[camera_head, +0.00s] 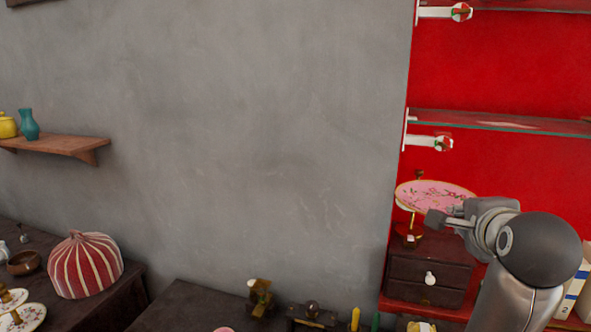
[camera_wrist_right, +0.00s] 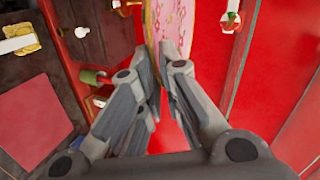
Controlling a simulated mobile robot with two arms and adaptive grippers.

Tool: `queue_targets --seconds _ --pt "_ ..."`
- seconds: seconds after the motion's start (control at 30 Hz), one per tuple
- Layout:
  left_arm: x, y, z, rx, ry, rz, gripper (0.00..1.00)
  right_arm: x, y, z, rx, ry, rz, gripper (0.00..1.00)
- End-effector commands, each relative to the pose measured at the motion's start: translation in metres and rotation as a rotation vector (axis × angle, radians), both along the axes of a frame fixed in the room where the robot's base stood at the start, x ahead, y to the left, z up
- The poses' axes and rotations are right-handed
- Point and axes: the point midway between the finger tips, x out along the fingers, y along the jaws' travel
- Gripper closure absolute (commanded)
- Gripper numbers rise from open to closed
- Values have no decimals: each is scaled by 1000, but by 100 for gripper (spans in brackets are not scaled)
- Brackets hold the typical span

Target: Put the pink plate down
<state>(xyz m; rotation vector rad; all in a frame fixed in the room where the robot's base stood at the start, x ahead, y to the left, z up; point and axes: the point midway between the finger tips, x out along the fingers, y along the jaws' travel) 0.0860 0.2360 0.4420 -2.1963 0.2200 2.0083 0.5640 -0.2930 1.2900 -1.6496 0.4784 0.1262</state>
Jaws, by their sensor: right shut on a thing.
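The pink plate (camera_head: 432,194) has a floral pattern and a gold rim. It is roughly level above the small dark drawer cabinet (camera_head: 428,270) at the right. My right gripper (camera_head: 446,216) is shut on the plate's near right edge. In the right wrist view the plate (camera_wrist_right: 176,22) shows edge-on between the fingers (camera_wrist_right: 157,80). A gold stand (camera_head: 411,232) shows under the plate on the cabinet. I cannot tell whether plate and stand touch. My left gripper is not in view.
Glass shelves (camera_head: 500,123) on brackets cross the red wall above the plate. A grey wall (camera_head: 260,140) stands to the left. Candles (camera_head: 355,318) and small items line the table below. A red striped dome (camera_head: 86,265) sits at the left.

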Motion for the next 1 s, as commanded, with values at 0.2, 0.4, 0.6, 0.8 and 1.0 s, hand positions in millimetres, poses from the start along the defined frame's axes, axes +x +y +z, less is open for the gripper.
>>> queue_targets --seconds 0.2,0.4,0.6,0.8,1.0 --pt "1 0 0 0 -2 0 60 -13 44 -51 -3 3 108 100" --pt "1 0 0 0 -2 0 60 -29 78 -85 -2 2 193 100" --pt "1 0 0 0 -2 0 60 -40 98 -103 -1 -1 241 100" --pt "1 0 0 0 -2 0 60 -43 103 -107 -1 -4 254 100" --pt "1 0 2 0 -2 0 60 -41 103 -107 -2 -3 254 100"
